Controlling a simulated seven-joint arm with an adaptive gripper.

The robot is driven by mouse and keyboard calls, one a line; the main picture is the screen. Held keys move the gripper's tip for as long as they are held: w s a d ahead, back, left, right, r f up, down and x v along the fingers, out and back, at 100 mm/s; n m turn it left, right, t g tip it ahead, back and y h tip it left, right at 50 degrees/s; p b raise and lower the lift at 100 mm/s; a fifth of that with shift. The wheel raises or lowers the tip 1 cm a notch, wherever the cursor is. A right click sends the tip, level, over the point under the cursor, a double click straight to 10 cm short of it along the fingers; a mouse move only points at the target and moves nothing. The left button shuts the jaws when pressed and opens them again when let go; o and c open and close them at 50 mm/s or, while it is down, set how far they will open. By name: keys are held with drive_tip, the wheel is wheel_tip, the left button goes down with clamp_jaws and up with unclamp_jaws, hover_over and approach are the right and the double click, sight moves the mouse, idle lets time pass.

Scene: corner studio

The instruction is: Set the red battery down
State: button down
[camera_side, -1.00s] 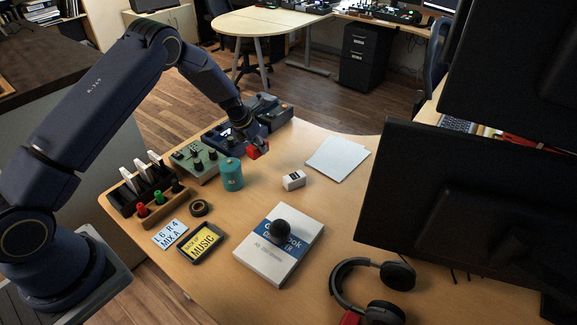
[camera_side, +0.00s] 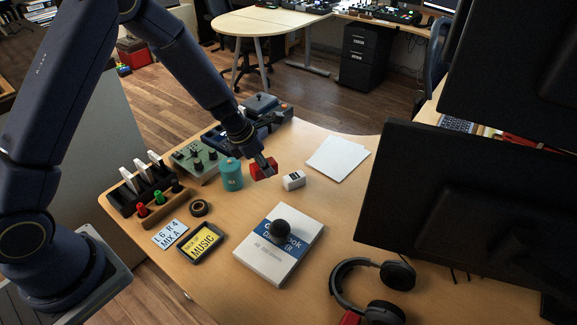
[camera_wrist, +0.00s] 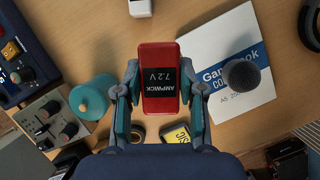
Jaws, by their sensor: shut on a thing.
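The red battery (camera_side: 262,173), with a black label reading "AMPWICK 7.2 V", is held between my fingers in the wrist view (camera_wrist: 160,105). My gripper (camera_side: 264,166) is shut on it, one finger on each long side. It points down over the wooden desk (camera_side: 250,200), between the teal canister and the small white box. In the side view the battery is low over the desk; I cannot tell whether its underside touches.
The teal canister (camera_side: 231,175) stands close on the left. The white box (camera_side: 294,180) lies close on the right. A book (camera_side: 265,255) with a black ball (camera_side: 282,229) is nearer the camera. White paper (camera_side: 338,158) lies behind right. Mixers stand at the back left.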

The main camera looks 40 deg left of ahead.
drive_tip(key=s+d+m+h, duration=0.1)
drive_tip(key=s+d+m, duration=0.25)
drive_tip(key=d, duration=1.15)
drive_tip(key=shift+m+g, duration=0.25)
drive_tip(key=shift+g, duration=0.15)
drive_tip(key=w+d+f, duration=0.1)
drive_tip(key=w+f, duration=0.2)
drive_tip(key=w, duration=0.1)
drive_tip(key=w+d+f, duration=0.2)
drive_tip(key=w+f, duration=0.1)
drive_tip(key=w, duration=0.1)
drive_tip(key=w+d+f, duration=0.1)
drive_tip(key=w+f, duration=0.2)
drive_tip(key=w, duration=0.1)
drive_tip(key=shift+w+d, duration=0.25)
drive_tip(key=shift+w, duration=0.15)
drive_tip(key=shift+w+d+f, duration=0.1)
drive_tip(key=shift+w+f, duration=0.2)
drive_tip(key=shift+f, duration=1.55)
drive_tip(key=shift+f, duration=0.2)
drive_tip(key=c, duration=0.7)
unclamp_jaws()
